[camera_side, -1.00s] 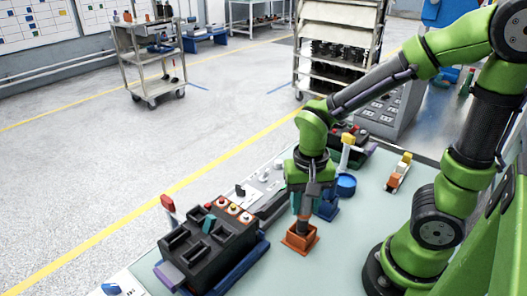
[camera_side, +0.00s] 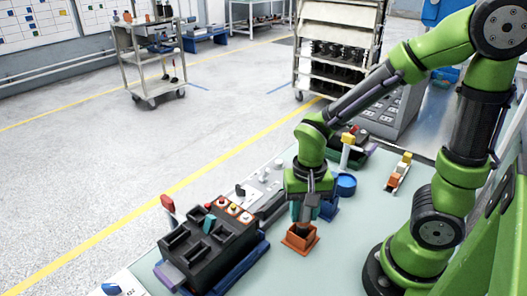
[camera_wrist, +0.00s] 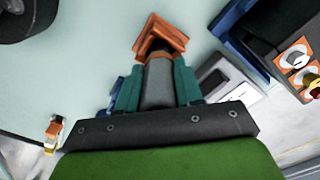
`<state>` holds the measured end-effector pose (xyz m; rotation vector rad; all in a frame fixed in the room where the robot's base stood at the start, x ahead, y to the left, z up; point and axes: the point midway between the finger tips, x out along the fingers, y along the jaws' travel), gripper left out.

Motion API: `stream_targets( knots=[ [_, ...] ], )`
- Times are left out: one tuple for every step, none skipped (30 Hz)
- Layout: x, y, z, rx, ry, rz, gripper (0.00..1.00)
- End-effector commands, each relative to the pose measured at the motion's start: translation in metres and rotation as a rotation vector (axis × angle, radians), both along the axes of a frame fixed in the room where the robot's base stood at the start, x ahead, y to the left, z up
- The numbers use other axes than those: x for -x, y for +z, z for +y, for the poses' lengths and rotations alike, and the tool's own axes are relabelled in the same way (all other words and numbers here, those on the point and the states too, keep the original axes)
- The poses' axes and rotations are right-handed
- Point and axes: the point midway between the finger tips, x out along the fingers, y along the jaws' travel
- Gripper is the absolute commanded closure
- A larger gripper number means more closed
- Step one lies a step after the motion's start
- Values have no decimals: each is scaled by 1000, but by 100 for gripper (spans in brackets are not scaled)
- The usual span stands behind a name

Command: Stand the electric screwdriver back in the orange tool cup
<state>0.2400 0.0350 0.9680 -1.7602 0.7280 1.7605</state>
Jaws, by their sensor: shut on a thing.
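The orange tool cup (camera_side: 300,241) stands on the pale bench top, square and open at the top. The electric screwdriver (camera_side: 304,226), dark grey, is upright in my gripper (camera_side: 305,212). Its lower end is within the cup's mouth; whether it touches the bottom is hidden. In the wrist view, my gripper's teal fingers (camera_wrist: 158,88) are shut on both sides of the grey screwdriver body (camera_wrist: 158,82). The orange cup (camera_wrist: 160,34) shows beyond it, around the screwdriver's far end.
A black breaker block (camera_side: 205,240) with coloured buttons on a blue tray is left of the cup. A blue round container (camera_side: 345,185) and a yellow-topped post (camera_side: 347,148) stand behind. Small orange and white parts (camera_side: 399,172) lie right. The bench right of the cup is clear.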

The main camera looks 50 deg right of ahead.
Motion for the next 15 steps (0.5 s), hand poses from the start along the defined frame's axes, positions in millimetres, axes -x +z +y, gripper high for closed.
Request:
stream_targets(
  knots=[
    [0,-1,0,-1,0,-1,95],
    [0,-2,0,-1,0,-1,95],
    [0,-3,0,0,-1,0,95],
    [0,-4,0,0,-1,0,95],
    [0,-4,0,-1,-1,1,95],
    [0,-5,0,-1,-2,1,95],
    [0,-6,0,-1,-2,1,95],
    [0,-7,0,-1,-1,1,95],
    [0,-8,0,0,-1,0,95],
    [0,-9,0,0,-1,0,95],
    [0,-9,0,0,-1,0,95],
    [0,-10,0,0,-1,0,95],
    [0,-11,0,0,-1,0,95],
    [0,-11,0,-1,-1,-1,62],
    [0,-10,0,-1,-1,-1,55]
  ],
)
